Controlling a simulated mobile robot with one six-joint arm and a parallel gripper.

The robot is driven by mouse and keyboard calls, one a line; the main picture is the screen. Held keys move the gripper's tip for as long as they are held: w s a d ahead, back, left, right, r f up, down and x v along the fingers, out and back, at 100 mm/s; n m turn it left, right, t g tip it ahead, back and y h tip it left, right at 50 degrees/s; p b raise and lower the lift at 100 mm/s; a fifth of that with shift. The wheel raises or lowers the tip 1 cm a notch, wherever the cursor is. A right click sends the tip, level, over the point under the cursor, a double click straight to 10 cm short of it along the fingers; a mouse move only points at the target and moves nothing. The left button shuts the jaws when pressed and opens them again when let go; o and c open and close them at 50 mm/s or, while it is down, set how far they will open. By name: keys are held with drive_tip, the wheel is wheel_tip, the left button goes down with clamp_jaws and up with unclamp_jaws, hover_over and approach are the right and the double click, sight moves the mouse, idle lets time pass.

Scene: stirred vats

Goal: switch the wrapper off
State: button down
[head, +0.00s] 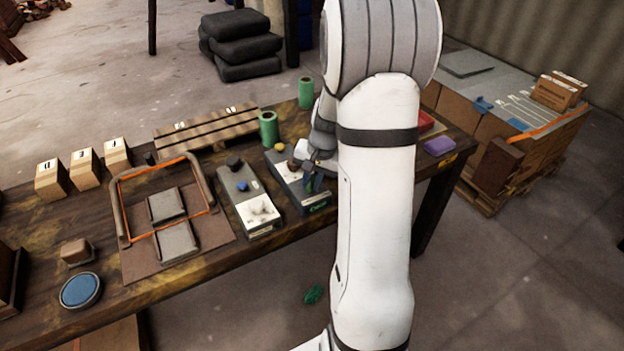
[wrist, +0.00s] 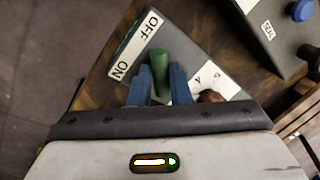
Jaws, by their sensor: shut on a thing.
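A grey control box (head: 290,187) stands on the wooden table, partly hidden by my arm in the head view. In the wrist view its sloping grey top (wrist: 195,55) carries a white label (wrist: 135,47) with the words OFF and ON. A green switch handle (wrist: 160,62) stands beside the label. My gripper (wrist: 160,80) has its two blue fingers closed on the handle, one on each side. I cannot tell which of the two words the handle is set to. In the head view my gripper (head: 312,182) is over the near part of the box.
A second grey box (head: 246,203) with a blue button (head: 242,187) stands close on the left; its SEAL label (wrist: 268,30) shows in the wrist view. Green rolls (head: 268,129) stand behind. A brown round knob (wrist: 211,96) is just right of my fingers.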

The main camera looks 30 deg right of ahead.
drive_tip(key=c, duration=1.4)
unclamp_jaws()
drive_tip(key=shift+o, duration=0.2)
drive_tip(key=shift+r, duration=0.1)
wheel_tip(320, 180, up, 8)
drive_tip(key=s+d, duration=0.1)
drive_tip(key=shift+f+p, duration=0.25)
drive_tip(key=shift+p, duration=0.15)
drive_tip(key=s+a+r+n+p, duration=0.3)
drive_tip(key=s+a+r, duration=0.3)
drive_tip(key=s, duration=0.3)
drive_tip(key=s+a+r+n+t+h+p, duration=0.1)
drive_tip(key=s+a+r+n+p, duration=0.2)
drive_tip(key=s+a+r+n, duration=0.2)
drive_tip(key=s+a+r, duration=0.2)
drive_tip(key=s+a, duration=0.2)
drive_tip(key=shift+a+n+h, duration=0.25)
drive_tip(key=shift+n+h, duration=0.05)
drive_tip(key=shift+n, duration=0.1)
